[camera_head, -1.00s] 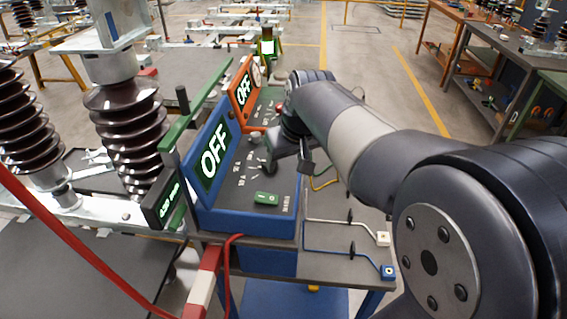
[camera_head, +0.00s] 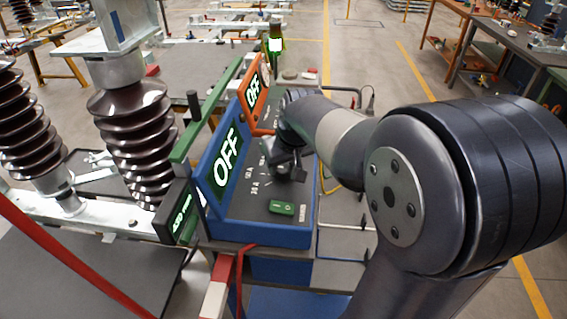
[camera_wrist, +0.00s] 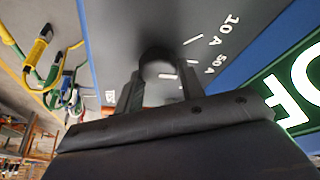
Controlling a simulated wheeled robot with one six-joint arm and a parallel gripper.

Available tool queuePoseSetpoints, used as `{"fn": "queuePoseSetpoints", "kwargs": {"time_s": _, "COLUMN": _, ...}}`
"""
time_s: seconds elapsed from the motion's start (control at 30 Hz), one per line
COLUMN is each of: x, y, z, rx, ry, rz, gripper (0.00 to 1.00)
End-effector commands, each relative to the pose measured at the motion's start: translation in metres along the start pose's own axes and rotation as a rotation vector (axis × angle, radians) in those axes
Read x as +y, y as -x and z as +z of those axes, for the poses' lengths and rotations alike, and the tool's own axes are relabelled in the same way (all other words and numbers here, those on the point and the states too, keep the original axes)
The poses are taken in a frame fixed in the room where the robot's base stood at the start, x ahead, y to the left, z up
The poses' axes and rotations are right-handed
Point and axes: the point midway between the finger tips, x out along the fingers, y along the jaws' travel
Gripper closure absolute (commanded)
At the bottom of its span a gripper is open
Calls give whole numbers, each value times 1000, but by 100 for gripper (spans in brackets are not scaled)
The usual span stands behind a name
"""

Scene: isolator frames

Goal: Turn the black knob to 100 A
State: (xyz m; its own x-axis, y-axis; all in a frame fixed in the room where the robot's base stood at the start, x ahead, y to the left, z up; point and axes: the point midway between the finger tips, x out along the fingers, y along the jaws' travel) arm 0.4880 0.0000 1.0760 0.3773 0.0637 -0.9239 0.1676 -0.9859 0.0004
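The black knob (camera_wrist: 158,62) is in the wrist view, on the dark sloping panel (camera_wrist: 118,28) of the blue box. My gripper (camera_wrist: 161,88) has one finger on each side of the knob, with the knob between the fingertips. The fingers are apart, and I cannot tell whether they touch it. White labels reading 10 A (camera_wrist: 224,30) and 50 A (camera_wrist: 216,64) lie right of the knob. The 100 A label cannot be made out. In the head view my gripper (camera_head: 288,165) is over the blue box (camera_head: 270,234) and hides the knob. The knob's setting is unclear.
The blue box has a raised OFF display (camera_head: 228,160) and a green rocker switch (camera_head: 281,208). An orange box with an OFF display (camera_head: 254,92) stands behind. Brown insulators (camera_head: 135,135) stand to the left. Coloured cables (camera_wrist: 45,62) hang beside the panel in the wrist view.

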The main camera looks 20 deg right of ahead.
Motion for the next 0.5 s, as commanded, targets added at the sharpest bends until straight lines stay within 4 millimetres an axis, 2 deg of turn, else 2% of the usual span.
{"fn": "queuePoseSetpoints", "kwargs": {"time_s": 0.03, "x": 0, "y": 0, "z": 0, "rx": 0, "ry": 0, "rz": 0, "gripper": 68}}
{"fn": "queuePoseSetpoints", "kwargs": {"time_s": 0.27, "x": 0, "y": 0, "z": 0, "rx": 0, "ry": 0, "rz": 0, "gripper": 86}}
{"fn": "queuePoseSetpoints", "kwargs": {"time_s": 0.5, "x": 0, "y": 0, "z": 0, "rx": 0, "ry": -23, "rz": 9, "gripper": 86}}
